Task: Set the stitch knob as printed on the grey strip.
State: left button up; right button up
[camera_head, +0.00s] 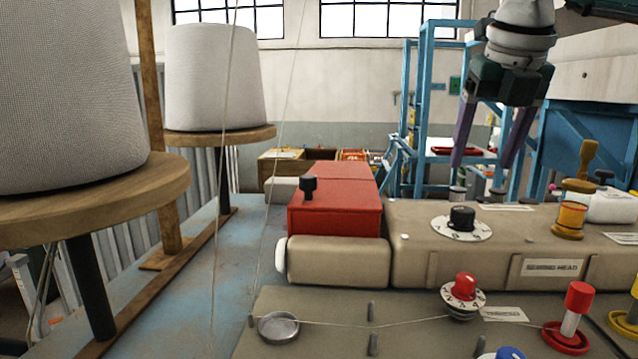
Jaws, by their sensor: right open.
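A black knob (462,215) sits on a round white dial (462,229) on top of the beige sewing head; it looks like the stitch knob. Its marks are too small to read. A pale label (507,208) lies behind it, its print unreadable. I cannot make out which piece is the grey strip. My right gripper (488,166) hangs from the upper right, fingers down, open and empty. It appears above and slightly right of the black knob, apart from it. My left gripper is not in view.
A red knob (466,286) with a numbered white dial stands in front, beside a label (503,313). An amber post (571,208) and a red-capped post (575,308) stand right. Threads run from large white cones (214,78) at left. A red box (335,205) adjoins the head.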

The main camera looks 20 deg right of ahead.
aim_at(464, 209)
jog(key=b+x, duration=0.5)
jog(key=x, duration=0.4)
jog(key=shift+s+a+f, duration=0.1)
jog(key=shift+a+f, duration=0.05)
jog(key=shift+f, duration=0.15)
grip_shut()
